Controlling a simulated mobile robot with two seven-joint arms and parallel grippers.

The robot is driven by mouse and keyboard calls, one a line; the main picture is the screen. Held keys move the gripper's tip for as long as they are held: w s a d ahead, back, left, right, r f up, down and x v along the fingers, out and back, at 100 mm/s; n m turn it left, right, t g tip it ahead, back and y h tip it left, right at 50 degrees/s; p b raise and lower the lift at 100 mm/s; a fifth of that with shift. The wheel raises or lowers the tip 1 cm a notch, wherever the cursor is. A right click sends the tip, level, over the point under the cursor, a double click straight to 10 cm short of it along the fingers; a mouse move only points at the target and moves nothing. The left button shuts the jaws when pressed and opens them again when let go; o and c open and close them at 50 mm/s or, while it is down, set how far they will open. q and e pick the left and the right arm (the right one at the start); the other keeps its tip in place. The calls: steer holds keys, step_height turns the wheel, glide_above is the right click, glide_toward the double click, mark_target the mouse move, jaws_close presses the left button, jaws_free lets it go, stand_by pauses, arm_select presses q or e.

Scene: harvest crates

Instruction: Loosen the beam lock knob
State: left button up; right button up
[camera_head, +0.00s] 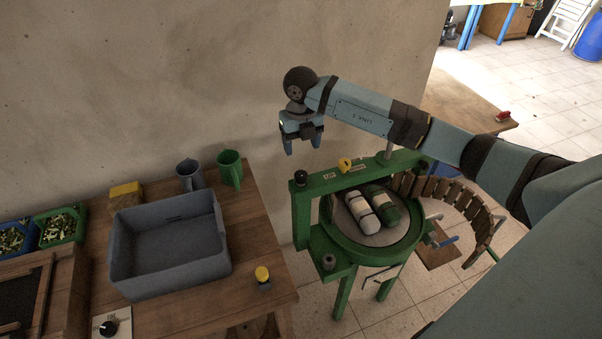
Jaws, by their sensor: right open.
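A green machine frame (297,222) stands right of the table, with a green beam (368,170) across its top. A black knob (301,177) sits on the beam's left end. A yellow knob (345,164) is on the beam further right, and a dark knob (328,262) is on a lower ledge. I cannot tell for certain which one is the beam lock knob; the black one on the beam end looks likely. My right gripper (303,150) is open and empty, pointing down above the black knob and apart from it. My left gripper is out of view.
Two bundles, one white (364,217) and one green (385,206), lie in the round bed under the beam. A slatted curved chute (478,213) is at right. The wooden table (245,220) holds a grey crate (121,258), two mugs and a yellow-topped item (263,275).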

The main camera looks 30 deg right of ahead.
mark_target(301, 173)
step_height(301, 173, down, 10)
steer(key=shift+r+p, duration=0.1)
steer(key=shift+p, duration=1)
steer(key=shift+f, duration=0.85)
steer(key=shift+c, duration=0.5)
steer(key=c, duration=0.8)
steer(key=shift+n+b, duration=0.3)
steer(key=shift+n, duration=0.1)
